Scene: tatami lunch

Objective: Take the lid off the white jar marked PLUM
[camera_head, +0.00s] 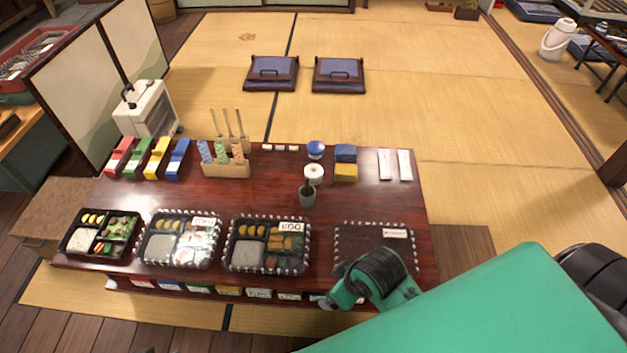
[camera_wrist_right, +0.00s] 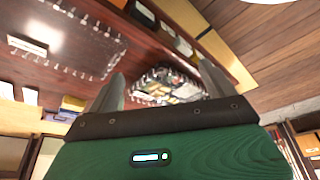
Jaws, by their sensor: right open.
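A small white jar (camera_head: 314,174) with a dark spot on top stands at the back middle of the low table. A second jar with a blue top (camera_head: 315,150) stands just behind it. No lettering is readable on either, so I cannot tell which is marked PLUM. My right gripper (camera_wrist_right: 165,88) is open and empty in the right wrist view, its two fingers apart. A lunch box (camera_wrist_right: 168,85) shows beyond and between the fingers. My right arm crosses the front right of the table, away from the jars. My left gripper is out of view.
A dark cup (camera_head: 307,198) stands just in front of the white jar. Blue and yellow blocks (camera_head: 345,171) are right of it, a wooden rack (camera_head: 226,170) left. Filled lunch boxes (camera_head: 268,245) line the front. A beaded rectangle (camera_head: 355,240) at front right is mostly bare.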

